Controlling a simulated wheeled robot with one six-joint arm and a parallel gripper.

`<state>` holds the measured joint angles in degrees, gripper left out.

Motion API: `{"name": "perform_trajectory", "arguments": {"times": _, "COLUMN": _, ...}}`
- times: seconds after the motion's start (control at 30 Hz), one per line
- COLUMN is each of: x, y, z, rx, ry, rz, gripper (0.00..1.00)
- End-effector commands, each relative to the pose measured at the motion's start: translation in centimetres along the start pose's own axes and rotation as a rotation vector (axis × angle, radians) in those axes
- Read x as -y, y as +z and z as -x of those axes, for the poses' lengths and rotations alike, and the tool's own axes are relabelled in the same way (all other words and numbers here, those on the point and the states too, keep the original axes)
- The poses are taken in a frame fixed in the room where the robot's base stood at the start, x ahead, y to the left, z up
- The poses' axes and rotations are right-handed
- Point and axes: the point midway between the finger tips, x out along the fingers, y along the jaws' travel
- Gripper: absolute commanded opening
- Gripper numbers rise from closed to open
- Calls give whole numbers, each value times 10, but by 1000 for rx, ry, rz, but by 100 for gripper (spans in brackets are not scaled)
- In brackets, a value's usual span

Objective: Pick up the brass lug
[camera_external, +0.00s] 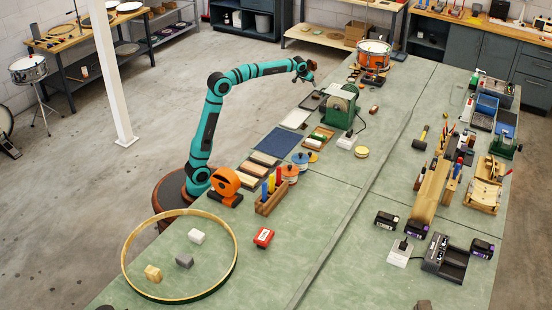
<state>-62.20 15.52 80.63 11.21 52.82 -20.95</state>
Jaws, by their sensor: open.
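My gripper (308,77) is at the end of my raised teal arm, over the far left part of the green bench. It is small and dark in this view; it is open, and I see nothing held in it. I cannot pick out the brass lug with certainty. Several small items lie around a dark shallow tray (309,103) below the gripper and near the snare drum at the far end, too small to tell apart.
An orange drum (373,56) stands at the bench's far end. A green machine (340,106) stands right of and nearer than my gripper. A wooden hoop (233,262) encloses three small blocks at the near end. The bench's middle strip is mostly clear.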

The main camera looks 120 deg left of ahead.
Motion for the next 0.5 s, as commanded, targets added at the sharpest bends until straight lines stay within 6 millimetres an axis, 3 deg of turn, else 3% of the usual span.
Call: {"name": "perform_trajectory", "arguments": {"times": 0.5, "x": -1, "y": 1, "z": -90, "rx": 1, "ry": 0, "rz": -1, "gripper": 79}}
